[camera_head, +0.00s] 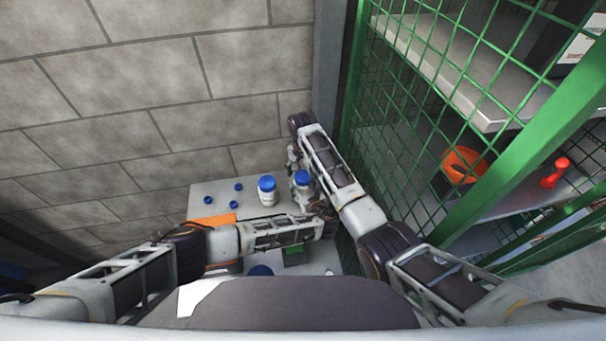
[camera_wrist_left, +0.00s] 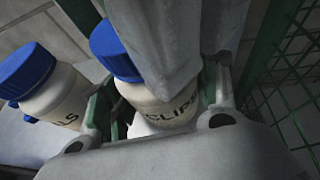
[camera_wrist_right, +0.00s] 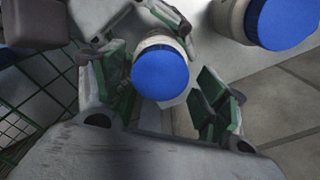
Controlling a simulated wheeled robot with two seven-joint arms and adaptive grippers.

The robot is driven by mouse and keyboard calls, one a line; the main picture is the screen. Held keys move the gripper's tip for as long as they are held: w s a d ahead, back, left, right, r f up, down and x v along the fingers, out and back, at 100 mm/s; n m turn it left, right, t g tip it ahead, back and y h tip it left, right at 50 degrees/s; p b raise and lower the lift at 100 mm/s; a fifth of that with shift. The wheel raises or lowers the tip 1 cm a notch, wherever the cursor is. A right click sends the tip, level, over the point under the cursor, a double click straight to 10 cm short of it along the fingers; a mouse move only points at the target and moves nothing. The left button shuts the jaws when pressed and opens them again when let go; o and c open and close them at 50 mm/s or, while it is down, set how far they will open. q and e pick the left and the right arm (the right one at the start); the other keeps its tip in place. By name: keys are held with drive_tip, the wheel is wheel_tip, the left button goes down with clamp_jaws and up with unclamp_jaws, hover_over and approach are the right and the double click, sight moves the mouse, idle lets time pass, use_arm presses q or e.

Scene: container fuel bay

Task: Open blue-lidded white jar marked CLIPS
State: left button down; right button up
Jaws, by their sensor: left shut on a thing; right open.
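The white CLIPS jar (camera_wrist_left: 172,110) with its blue lid (camera_wrist_right: 160,72) stands upright on the table. In the left wrist view its label shows between the fingers of my left gripper (camera_wrist_left: 155,108), which is shut on the jar's body. The lid is on the jar. My right gripper (camera_wrist_right: 167,92) is open above the jar, its fingers on either side of the lid with a gap visible. In the head view the jar (camera_head: 302,180) is partly covered by my right gripper and arm.
A second blue-lidded white jar (camera_head: 267,190) stands just left of the CLIPS jar. Several small blue caps (camera_head: 238,187) lie farther left on the table (camera_head: 215,190). A green mesh fence (camera_head: 390,140) rises close on the right; a block wall (camera_head: 180,120) is behind.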

drive_tip(key=shift+r, duration=2.25)
use_arm(q)
drive_tip(key=shift+c, duration=1.6)
unclamp_jaws()
drive_tip(key=shift+s, duration=0.15)
drive_tip(key=v, duration=1.1)
drive_tip(key=shift+s+r, duration=0.2)
drive_tip(key=shift+s, duration=0.15)
drive_tip(key=shift+d, duration=0.1)
use_arm(e)
drive_tip(key=shift+o, duration=0.2)
